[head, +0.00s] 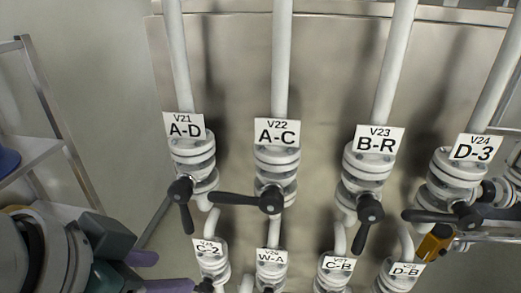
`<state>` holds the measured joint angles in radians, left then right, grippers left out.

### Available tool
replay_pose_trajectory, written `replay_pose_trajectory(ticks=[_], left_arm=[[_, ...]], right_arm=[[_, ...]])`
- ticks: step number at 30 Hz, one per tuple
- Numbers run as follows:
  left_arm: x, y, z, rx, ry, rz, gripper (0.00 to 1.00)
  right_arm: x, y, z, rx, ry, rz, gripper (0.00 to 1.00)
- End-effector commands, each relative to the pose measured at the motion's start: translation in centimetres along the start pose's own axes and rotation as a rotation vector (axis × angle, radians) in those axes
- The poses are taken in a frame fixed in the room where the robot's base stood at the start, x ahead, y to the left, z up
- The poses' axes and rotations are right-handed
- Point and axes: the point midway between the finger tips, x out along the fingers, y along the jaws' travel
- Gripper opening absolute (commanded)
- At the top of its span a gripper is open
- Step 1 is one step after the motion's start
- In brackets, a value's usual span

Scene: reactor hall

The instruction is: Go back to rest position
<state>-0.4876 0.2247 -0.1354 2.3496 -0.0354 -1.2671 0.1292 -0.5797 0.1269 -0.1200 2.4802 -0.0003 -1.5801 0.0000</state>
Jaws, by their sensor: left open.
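My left gripper (168,271) is at the lower left, with a grey-green body and two purple fingers apart and nothing between them. It is left of the lower valve row, apart from the upper handles. At the right edge, an orange finger and grey parts appear to be my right gripper (434,243), mostly hidden or cut off beside valve V24. Its opening does not show. Handles of V21 (185,203) and V23 (366,222) point down. Handles of V22 (245,201) and V24 (441,216) point left.
White vertical pipes (282,60) run before a metal panel (330,70). A lower row of labelled valves, including W-A (272,257) and C-B (337,265), stands beneath. A metal shelf rack (40,155) is at the left, with bare wall and floor beside it.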

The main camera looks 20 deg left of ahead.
Motion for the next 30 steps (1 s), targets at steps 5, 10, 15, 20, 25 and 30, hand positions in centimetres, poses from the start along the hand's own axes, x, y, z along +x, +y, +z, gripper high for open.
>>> replay_pose_trajectory(ticks=[5,10,15,20,25,30], left_arm=[[-0.5,0.2,0.5,0.002,-0.028,0.006,0.58],[-0.6,0.2,0.6,0.002,-0.03,0.007,0.58],[-0.9,0.3,0.7,0.001,-0.042,0.01,0.58],[-4.8,1.6,3.1,0.012,-0.197,0.059,0.58],[-6.1,2.2,4.6,0.026,-0.27,0.084,0.58],[-5.9,2.2,4.6,0.026,-0.268,0.082,0.58]], right_arm=[[-0.3,0.0,-0.1,0.0,0.0,0.0,0.5],[-0.3,0.0,-0.1,0.001,0.0,-0.001,0.5],[-0.6,-0.1,-0.2,0.005,0.001,-0.004,0.5],[-2.6,-0.1,-0.9,0.007,0.0,-0.006,0.5],[-2.8,-0.1,-0.9,0.008,0.001,-0.007,0.5],[-2.7,-0.1,-0.9,0.008,0.001,-0.007,0.5]])
